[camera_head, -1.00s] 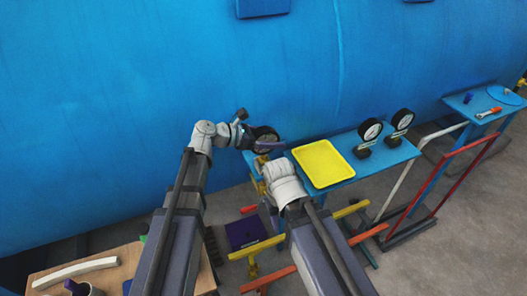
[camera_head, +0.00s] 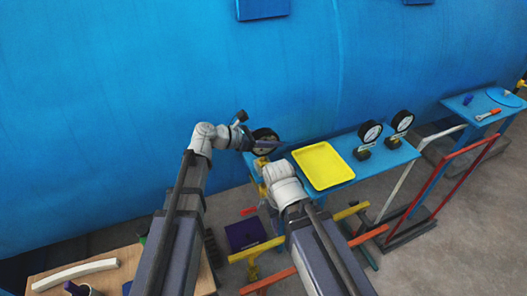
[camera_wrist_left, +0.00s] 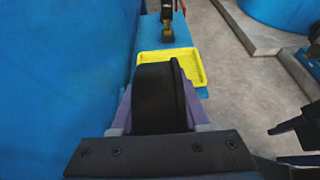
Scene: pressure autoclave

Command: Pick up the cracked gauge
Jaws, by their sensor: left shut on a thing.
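My left gripper (camera_head: 262,143) is shut on a black round gauge (camera_head: 265,135) by the left end of the blue table (camera_head: 340,179). In the left wrist view the gauge (camera_wrist_left: 158,97) sits between the purple fingers, its dark side facing the camera. Its dial is mostly turned away, so I cannot see a crack. I cannot tell whether it touches the table. Two other gauges with white dials, one (camera_head: 370,132) left of the other (camera_head: 402,121), stand upright at the table's right end. My right arm's wrist is just below the held gauge; its fingers are hidden in the head view.
A yellow tray (camera_head: 323,165) lies empty on the table, right of the held gauge. The big blue vessel wall (camera_head: 200,60) rises close behind. A red rail (camera_head: 465,165) and a second blue table (camera_head: 485,101) with a wrench stand at right.

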